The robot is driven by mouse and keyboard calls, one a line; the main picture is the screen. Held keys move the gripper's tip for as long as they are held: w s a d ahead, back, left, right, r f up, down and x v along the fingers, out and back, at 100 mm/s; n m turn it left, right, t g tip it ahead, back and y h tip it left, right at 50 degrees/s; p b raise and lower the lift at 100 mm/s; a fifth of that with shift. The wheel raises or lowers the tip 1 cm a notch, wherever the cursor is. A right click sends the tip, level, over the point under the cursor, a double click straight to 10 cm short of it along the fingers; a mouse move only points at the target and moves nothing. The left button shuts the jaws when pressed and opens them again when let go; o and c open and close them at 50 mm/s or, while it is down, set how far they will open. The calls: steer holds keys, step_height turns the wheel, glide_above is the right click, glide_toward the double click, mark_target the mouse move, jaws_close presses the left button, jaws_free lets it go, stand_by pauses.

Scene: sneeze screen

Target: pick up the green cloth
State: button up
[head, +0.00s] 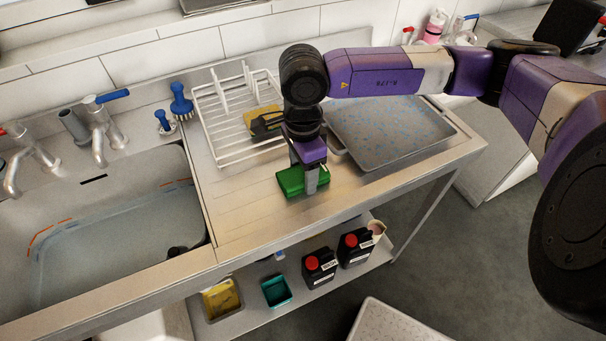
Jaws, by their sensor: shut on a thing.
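The green cloth (290,184) is a folded green block on the steel drainboard, near its front edge. My gripper (309,186) points down over it from above and is shut on it. One finger shows in front of the cloth's right part; the other finger is hidden. I cannot tell whether the cloth still touches the drainboard.
A white wire rack (222,150) stands behind left, with a yellow and black item (265,122) near it. A grey speckled tray (392,130) lies right of my gripper. A water-filled sink (110,245) is at left. Black bottles (319,271) stand on the shelf below.

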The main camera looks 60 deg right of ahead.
mark_target(303, 172)
step_height(303, 172, up, 20)
steer(key=b, duration=0.2)
stand_by(0.4)
